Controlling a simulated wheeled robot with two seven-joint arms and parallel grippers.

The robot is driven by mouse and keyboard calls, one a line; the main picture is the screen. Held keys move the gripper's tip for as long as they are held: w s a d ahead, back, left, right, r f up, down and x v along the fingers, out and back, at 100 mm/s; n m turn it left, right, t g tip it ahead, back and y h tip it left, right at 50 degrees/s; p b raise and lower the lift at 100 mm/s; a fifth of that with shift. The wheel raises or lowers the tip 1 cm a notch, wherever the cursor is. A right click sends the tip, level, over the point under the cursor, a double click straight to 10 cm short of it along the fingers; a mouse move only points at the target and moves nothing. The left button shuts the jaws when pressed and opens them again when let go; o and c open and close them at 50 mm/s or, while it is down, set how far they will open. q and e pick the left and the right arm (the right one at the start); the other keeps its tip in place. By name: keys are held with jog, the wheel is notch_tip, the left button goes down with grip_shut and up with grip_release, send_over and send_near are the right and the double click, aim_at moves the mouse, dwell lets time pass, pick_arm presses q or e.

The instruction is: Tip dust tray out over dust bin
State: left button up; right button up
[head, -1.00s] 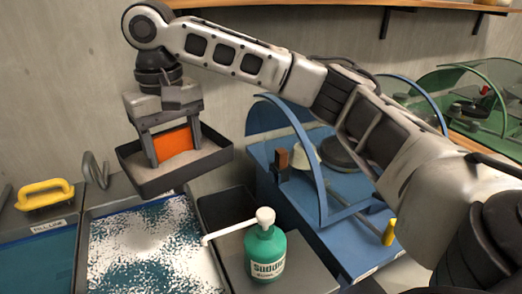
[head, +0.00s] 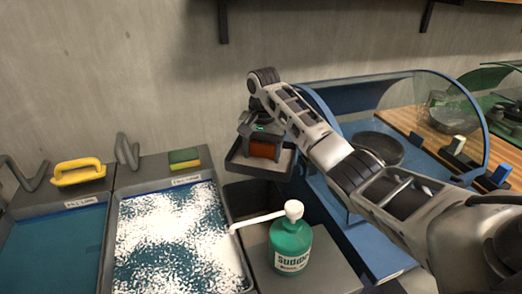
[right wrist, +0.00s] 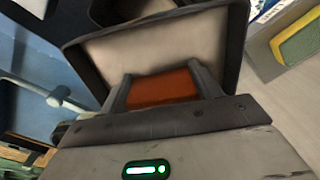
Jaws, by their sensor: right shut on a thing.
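The dust tray (head: 240,160) is a shallow dark tray with a pale grey inside and an orange grip (head: 264,150). My right gripper (head: 263,148) is shut on the orange grip and holds the tray up, roughly level. In the right wrist view the tray (right wrist: 240,45) fills the upper middle, with the orange grip (right wrist: 163,88) between the fingers. The dark, open-topped box that looks like the dust bin (head: 240,197) lies just below and in front of the tray in the head view. Its inside is too dark to read. My left gripper is not in view.
A green pump bottle (head: 290,245) stands in front of the bin, its white spout reaching left. A speckled white-and-teal basin (head: 165,240) is at left, with a sponge (head: 184,159) behind it. A yellow-handled tool (head: 78,172) is farther left. A blue booth (head: 355,225) stands close at right.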

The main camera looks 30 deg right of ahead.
aim_at(262, 163)
jog(key=t, duration=0.1)
jog(key=s+t, duration=0.1)
jog(key=t, duration=0.2)
jog(key=shift+s+a+f+h, duration=0.1)
jog(key=shift+s+f+h, duration=0.1)
jog(key=shift+s+h, duration=0.15)
jog(key=shift+s+f+t+b, duration=0.15)
jog(key=shift+f+t+b, duration=0.2)
jog(key=shift+t, duration=0.45)
jog(key=shift+s+a+f+t+b, duration=0.15)
jog(key=shift+f+t+b, duration=0.25)
jog(key=shift+t+b, duration=0.45)
jog(key=shift+s+f+t+h+b, duration=0.2)
jog(key=shift+t+b, duration=0.35)
jog(key=shift+b, duration=0.6)
jog(key=t+b, duration=0.2)
jog(key=b, duration=0.1)
jog(key=shift+h, duration=0.25)
jog(key=shift+s+r+t+b, duration=0.1)
jog(key=shift+s+t+b, duration=0.05)
jog(key=shift+t+b, duration=0.45)
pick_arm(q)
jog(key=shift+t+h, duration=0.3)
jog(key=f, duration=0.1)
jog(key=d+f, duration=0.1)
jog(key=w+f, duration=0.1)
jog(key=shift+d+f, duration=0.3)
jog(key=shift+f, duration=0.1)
pick_arm(e)
jog(key=shift+r, duration=0.15)
